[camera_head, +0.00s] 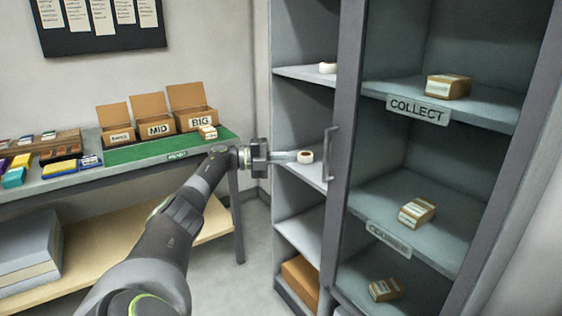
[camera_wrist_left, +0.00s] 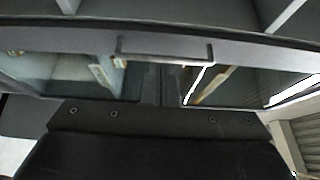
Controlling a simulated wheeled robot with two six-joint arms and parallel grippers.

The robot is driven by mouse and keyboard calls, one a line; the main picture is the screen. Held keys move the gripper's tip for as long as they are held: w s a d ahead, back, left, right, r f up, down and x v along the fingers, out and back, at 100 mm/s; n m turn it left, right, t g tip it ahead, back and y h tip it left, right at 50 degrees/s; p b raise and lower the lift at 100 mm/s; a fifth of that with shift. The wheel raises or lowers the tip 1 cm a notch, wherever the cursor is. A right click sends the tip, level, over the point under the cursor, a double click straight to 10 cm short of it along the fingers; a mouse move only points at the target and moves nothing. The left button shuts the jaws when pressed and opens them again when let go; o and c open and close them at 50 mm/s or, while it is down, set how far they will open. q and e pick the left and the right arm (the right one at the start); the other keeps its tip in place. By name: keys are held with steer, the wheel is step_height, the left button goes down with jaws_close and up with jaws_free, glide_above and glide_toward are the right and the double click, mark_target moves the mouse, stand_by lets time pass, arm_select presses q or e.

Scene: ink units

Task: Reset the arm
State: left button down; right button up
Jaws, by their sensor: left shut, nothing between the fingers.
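My left arm reaches in from the bottom left of the head view. Its gripper (camera_head: 292,157) is shut and empty, pointing right towards the cabinet handle (camera_head: 329,155), with a gap in the picture between them. A white roll (camera_head: 305,157) shows right at the fingertips, on the cabinet's middle left shelf; I cannot tell whether they touch. In the left wrist view the gripper (camera_wrist_left: 162,85) shows below the handle (camera_wrist_left: 165,52), foreshortened. My right gripper is not in view.
The tall grey cabinet (camera_head: 345,105) holds small cartons on its right shelves, with a COLLECT label (camera_head: 417,110). Another roll (camera_head: 327,68) lies on an upper left shelf. A table with a green mat (camera_head: 150,150) carries three open boxes labelled BIG, MID and one unclear.

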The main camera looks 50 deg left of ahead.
arm_select(q)
steer(key=shift+s+a+b, duration=0.1)
steer(key=shift+a+b, duration=0.4)
steer(key=shift+a, duration=0.45)
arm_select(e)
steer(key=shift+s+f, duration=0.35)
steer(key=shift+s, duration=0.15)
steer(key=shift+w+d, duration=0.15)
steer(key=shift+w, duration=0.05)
